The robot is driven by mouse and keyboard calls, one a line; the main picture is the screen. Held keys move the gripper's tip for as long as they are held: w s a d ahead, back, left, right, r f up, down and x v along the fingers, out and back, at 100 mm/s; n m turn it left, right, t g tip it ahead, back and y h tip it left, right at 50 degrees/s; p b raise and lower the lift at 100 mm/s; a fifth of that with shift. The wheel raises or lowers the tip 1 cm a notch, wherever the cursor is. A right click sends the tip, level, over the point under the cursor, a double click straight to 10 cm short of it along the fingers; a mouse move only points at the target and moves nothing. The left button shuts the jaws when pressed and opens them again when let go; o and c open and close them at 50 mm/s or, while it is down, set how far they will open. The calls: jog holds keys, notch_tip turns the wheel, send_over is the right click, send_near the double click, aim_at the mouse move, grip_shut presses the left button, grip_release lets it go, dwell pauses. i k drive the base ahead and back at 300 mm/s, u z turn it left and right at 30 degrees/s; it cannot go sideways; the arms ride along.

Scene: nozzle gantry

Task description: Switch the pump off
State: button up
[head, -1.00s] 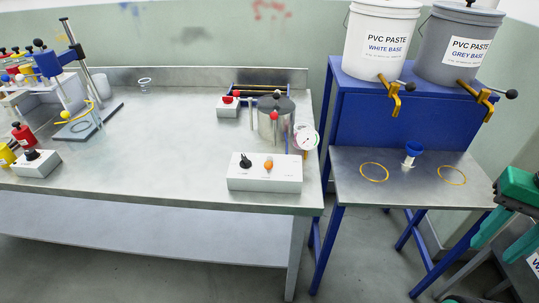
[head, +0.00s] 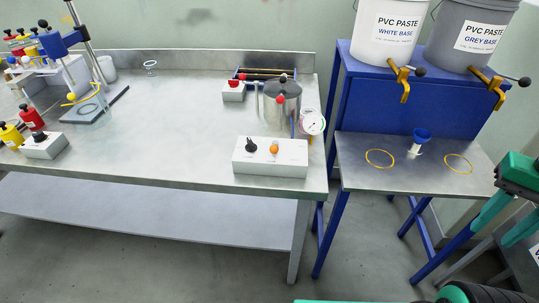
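A white control box (head: 270,165) with a black knob (head: 251,145) and an orange round button or lamp (head: 274,148) stands near the front right of the metal bench. I cannot tell which way the knob points or whether the orange part is lit. A lidded metal pot (head: 281,103) with red-tipped handles stands just behind it, with a round dial gauge (head: 313,122) at its right. No pump is clearly recognisable. A smaller white box (head: 233,93) with a red top is behind the pot to the left. My gripper is not in view.
Another knob box (head: 44,147) and red and yellow bottles stand at the bench's left, near a blue-clamped stand (head: 61,41). Right of the bench is a blue-legged table (head: 350,165) under two paste buckets with taps. The bench's middle is clear. Green and teal parts are at far right.

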aim_at(251, 147)
jog(key=k, duration=1.35)
jog(key=z, duration=0.25)
jog(key=i, duration=1.45)
jog(key=u, duration=0.6)
jog(key=i, duration=0.4)
jog(key=u, duration=0.25)
